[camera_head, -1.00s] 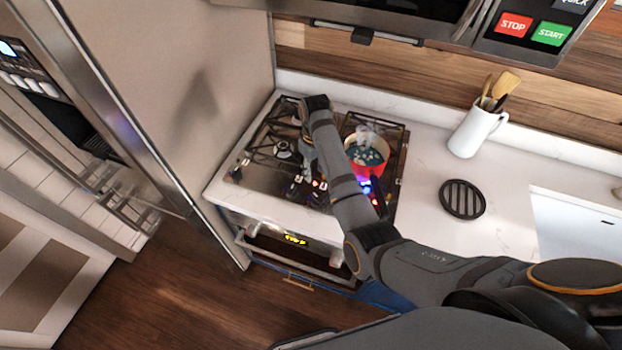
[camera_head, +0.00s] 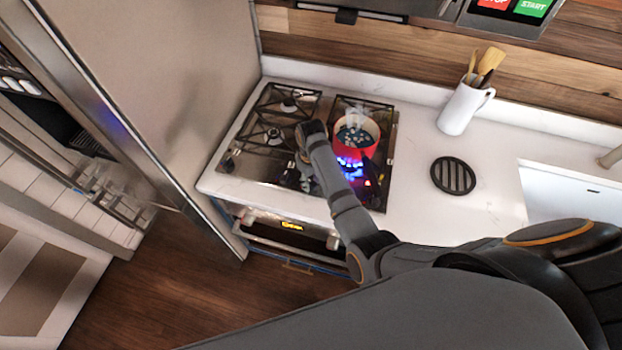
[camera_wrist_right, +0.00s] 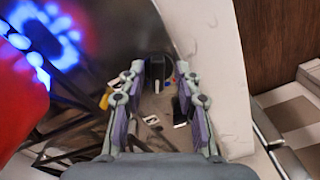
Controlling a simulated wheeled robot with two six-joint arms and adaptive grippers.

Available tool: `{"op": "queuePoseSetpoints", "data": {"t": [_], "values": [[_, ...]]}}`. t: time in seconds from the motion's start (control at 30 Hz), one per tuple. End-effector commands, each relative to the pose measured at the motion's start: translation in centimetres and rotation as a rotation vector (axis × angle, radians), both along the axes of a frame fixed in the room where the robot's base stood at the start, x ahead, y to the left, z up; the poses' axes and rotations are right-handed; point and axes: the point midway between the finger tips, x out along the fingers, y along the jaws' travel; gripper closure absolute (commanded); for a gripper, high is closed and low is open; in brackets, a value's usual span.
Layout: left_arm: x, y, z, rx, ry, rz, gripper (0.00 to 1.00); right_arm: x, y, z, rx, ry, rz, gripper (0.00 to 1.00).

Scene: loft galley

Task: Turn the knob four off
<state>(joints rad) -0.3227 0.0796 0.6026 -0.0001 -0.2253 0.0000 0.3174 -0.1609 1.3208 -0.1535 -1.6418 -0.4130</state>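The stove top (camera_head: 250,165) has a red pot (camera_head: 370,128) on its right side, with blue flames (camera_head: 347,165) glowing at the pot's front. My right gripper (camera_head: 305,182) is over the front middle of the stove, left of the pot, pointing down. In the right wrist view its two purple-padded fingers (camera_wrist_right: 160,78) are apart. A dark knob (camera_wrist_right: 157,68) shows between and beyond the fingertips, apart from both pads. I cannot read which number it bears. In the head view my arm and gripper hide part of the control area. My left gripper is not in view.
A round black trivet (camera_head: 453,176) lies on the white counter (camera_head: 425,215). A white pitcher with wooden utensils (camera_head: 462,108) stands behind it. A tall steel panel (camera_head: 190,110) borders the stove on the left. The oven front (camera_head: 290,233) is below.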

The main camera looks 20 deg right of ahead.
Motion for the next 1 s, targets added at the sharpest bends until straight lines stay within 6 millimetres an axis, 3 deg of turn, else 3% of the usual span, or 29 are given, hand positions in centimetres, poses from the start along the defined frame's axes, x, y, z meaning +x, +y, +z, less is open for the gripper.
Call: {"op": "queuePoseSetpoints", "data": {"t": [0.03, 0.1, 0.2, 0.37, 0.73, 1.0], "values": [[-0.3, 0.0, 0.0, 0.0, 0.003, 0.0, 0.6, 0.0, 0.0, 0.0, 0.0, -0.001, 0.0, 0.77], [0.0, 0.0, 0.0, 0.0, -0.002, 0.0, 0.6, 0.0, 0.0, 0.0, 0.0, -0.001, 0.0, 0.87], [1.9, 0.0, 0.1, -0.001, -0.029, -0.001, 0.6, 0.0, 0.0, 0.0, 0.0, -0.001, 0.0, 1.0], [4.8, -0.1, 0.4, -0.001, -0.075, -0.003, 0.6, 0.0, 0.0, 0.0, 0.0, -0.001, 0.0, 1.0], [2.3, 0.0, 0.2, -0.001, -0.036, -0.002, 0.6, 0.1, 0.0, 0.1, 0.0, -0.001, -0.096, 1.0], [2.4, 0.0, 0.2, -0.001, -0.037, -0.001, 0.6, 0.1, 0.0, 0.1, 0.001, -0.001, -0.317, 1.0]]}}
